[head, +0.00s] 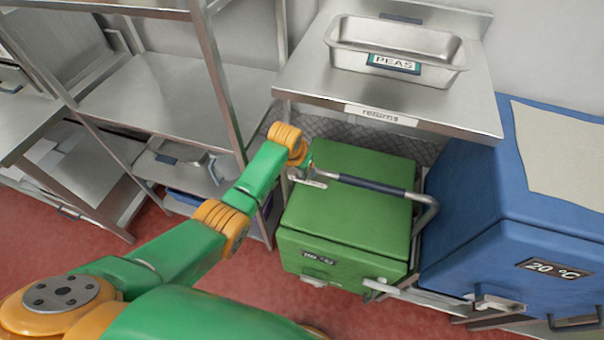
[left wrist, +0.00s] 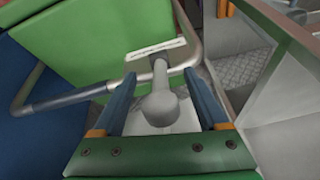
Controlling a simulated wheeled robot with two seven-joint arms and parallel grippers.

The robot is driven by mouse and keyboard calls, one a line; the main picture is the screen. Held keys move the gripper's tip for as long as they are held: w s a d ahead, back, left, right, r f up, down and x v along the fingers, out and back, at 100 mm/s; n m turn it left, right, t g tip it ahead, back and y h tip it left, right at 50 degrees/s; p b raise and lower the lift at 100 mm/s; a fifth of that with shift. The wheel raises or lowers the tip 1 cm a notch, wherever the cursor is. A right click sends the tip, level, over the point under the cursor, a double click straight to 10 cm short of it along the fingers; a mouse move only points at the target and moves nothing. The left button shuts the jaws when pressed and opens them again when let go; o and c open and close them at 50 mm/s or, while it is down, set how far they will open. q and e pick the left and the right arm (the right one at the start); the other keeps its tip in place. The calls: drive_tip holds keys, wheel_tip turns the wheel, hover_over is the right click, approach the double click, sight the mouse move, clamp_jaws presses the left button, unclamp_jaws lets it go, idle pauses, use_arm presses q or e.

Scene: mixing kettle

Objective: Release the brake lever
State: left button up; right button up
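The brake lever (left wrist: 160,100) is a grey stalk with a rounded knob, seen end-on in the left wrist view. It rises near a pale label plate (left wrist: 156,48) by the push handle of the green box cart. My left gripper (left wrist: 160,73) is open, with one blue finger on each side of the lever. Gaps show between the knob and both fingers, so it does not look gripped. In the head view my left gripper (head: 300,172) is at the left end of the cart's handle (head: 372,185), and the lever is mostly hidden there. My right gripper is not in view.
The green box cart (head: 345,220) stands beside a blue box cart (head: 480,215) marked 20 °C. Behind is a steel table (head: 310,75) with a PEAS tray (head: 395,50). Steel shelving (head: 165,95) stands left. Red floor (head: 245,275) is open in front.

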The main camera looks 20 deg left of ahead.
use_arm(q)
drive_tip(key=shift+s+r, duration=0.15)
drive_tip(key=shift+p+v, duration=0.8)
drive_tip(key=shift+v, duration=0.45)
drive_tip(key=v, duration=0.4)
drive_tip(key=shift+s+r, duration=0.1)
drive_tip(key=shift+r, duration=0.05)
